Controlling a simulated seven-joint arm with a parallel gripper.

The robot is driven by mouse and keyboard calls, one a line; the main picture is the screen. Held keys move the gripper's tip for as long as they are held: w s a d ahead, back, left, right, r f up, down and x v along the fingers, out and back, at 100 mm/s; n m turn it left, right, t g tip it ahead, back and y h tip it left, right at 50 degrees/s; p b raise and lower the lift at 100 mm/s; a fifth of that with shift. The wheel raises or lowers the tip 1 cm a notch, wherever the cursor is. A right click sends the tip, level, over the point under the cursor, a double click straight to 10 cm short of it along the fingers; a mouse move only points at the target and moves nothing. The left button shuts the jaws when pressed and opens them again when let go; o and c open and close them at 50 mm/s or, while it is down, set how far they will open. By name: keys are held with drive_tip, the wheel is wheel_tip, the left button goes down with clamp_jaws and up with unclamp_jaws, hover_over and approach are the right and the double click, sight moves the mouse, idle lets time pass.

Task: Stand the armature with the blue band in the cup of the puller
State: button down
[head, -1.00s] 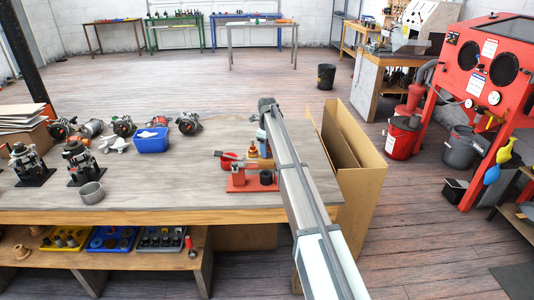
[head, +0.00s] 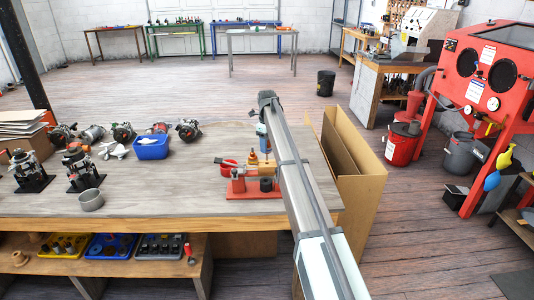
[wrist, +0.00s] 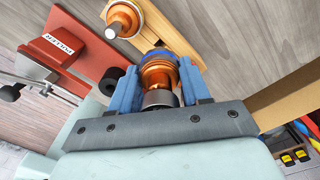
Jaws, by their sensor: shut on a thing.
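My gripper (wrist: 160,92) is shut on the armature with the blue band (wrist: 158,75), a copper-wound piece with a dark lower end, between its blue fingers. In the head view my gripper's blue fingers (head: 262,130) are above the back of the puller, and the arm hides much of the held armature. The red puller (wrist: 93,55), marked PULLER, lies to the left in the wrist view, and its red base also shows in the head view (head: 238,188). Its black cup (wrist: 118,81) is beside the held armature, apart from it; the cup also shows in the head view (head: 266,184).
An open cardboard box (head: 355,165) adjoins the bench's right edge.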

wheel_tip(320, 180, up, 3)
drive_tip(key=shift+f, duration=0.15)
drive_tip(key=shift+a+r, duration=0.25)
drive_tip(key=shift+r, duration=0.45)
drive_tip(key=s+r+n, duration=0.1)
drive_tip(key=s+n, duration=0.2)
drive_tip(key=s, duration=1)
drive_tip(key=shift+a+n, duration=0.3)
drive_tip(key=shift+n, duration=0.1)
drive_tip(key=shift+f, duration=2.4)
drive_tip(key=shift+f, duration=2.65)
